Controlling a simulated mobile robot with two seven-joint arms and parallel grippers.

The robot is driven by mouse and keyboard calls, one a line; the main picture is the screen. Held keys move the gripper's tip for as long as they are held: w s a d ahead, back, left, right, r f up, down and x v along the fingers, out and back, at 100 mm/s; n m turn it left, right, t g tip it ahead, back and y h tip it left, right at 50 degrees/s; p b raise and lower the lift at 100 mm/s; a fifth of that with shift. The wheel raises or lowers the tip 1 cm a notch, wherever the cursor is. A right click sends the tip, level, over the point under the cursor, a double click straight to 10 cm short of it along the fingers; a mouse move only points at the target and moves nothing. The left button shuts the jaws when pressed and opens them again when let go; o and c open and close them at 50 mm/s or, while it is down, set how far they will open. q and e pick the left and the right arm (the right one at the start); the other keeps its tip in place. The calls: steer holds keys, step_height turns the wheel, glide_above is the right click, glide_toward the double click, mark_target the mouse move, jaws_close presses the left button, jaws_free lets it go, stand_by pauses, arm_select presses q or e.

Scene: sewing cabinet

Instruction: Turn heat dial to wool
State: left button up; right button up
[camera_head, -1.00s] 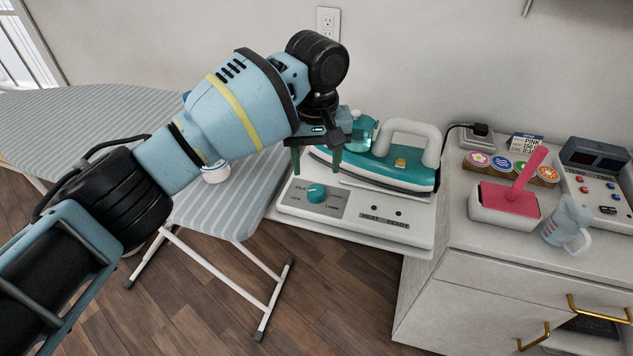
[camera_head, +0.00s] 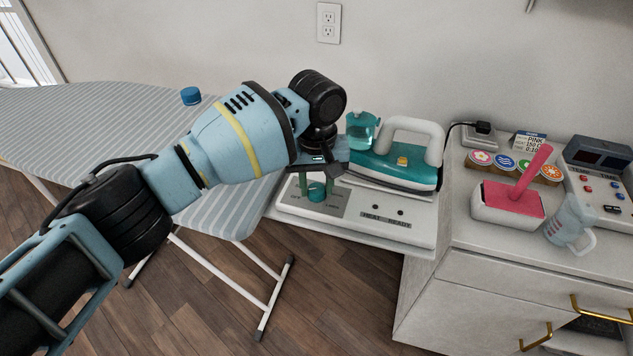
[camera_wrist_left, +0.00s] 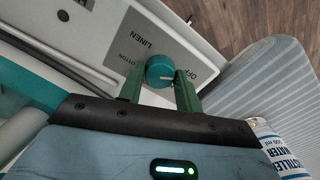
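The teal heat dial (camera_head: 317,192) sits on the grey label plate of the white iron base (camera_head: 345,222). My left gripper (camera_head: 317,188) points down over it, with one green finger on each side of the dial. In the left wrist view the dial (camera_wrist_left: 160,69) is between the fingertips, which look closed against its sides. A pale mark on the dial points roughly right, on the OFF side. LINEN, COTTON and OFF are readable there; the wool label is hidden. The teal iron (camera_head: 395,170) rests on the base. My right gripper is out of view.
The striped ironing board (camera_head: 90,125) is at left with a blue cap (camera_head: 191,96). A distilled water bottle (camera_wrist_left: 277,148) is close to my gripper. On the cabinet at right are a pink-handled block (camera_head: 510,198), a clear jug (camera_head: 570,222) and a control box (camera_head: 600,185).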

arm_select(q)
steer(key=c, duration=0.5)
steer(key=shift+o, duration=0.2)
